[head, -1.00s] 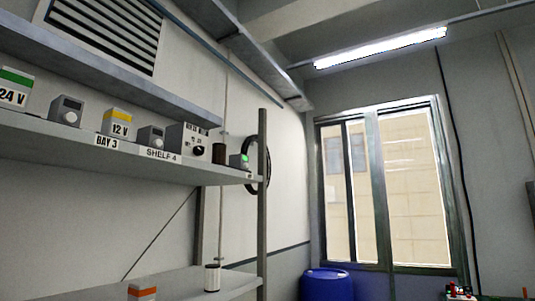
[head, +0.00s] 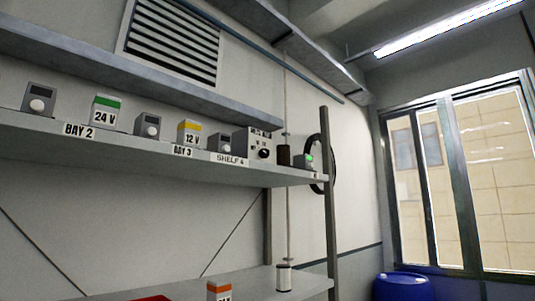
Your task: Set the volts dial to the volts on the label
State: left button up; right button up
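A grey box with a black dial (head: 264,153) and small markings stands toward the right end of the upper shelf. I cannot read its markings or tell whether it is the volts dial. A white box with a green top (head: 107,112) reads 24 V. A white box with a yellow top (head: 189,133) reads 12 V. Grey boxes with pale round knobs stand among them, one at the far left (head: 38,100) and one (head: 148,126) between the labelled boxes. Neither of my grippers shows in the head view.
The shelf edge (head: 130,150) carries tags BAY 2, BAY 3 and SHELF 4. A shelf post (head: 331,200) stands at its right end. A lower shelf (head: 255,286) holds an orange-topped box (head: 219,290) and a white spool (head: 284,278). A blue barrel (head: 402,287) stands below the window.

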aim_at(264, 153)
jog(key=u, duration=0.3)
jog(key=k, duration=0.25)
jog(key=z, duration=1.05)
jog(key=i, duration=0.95)
jog(key=z, duration=0.2)
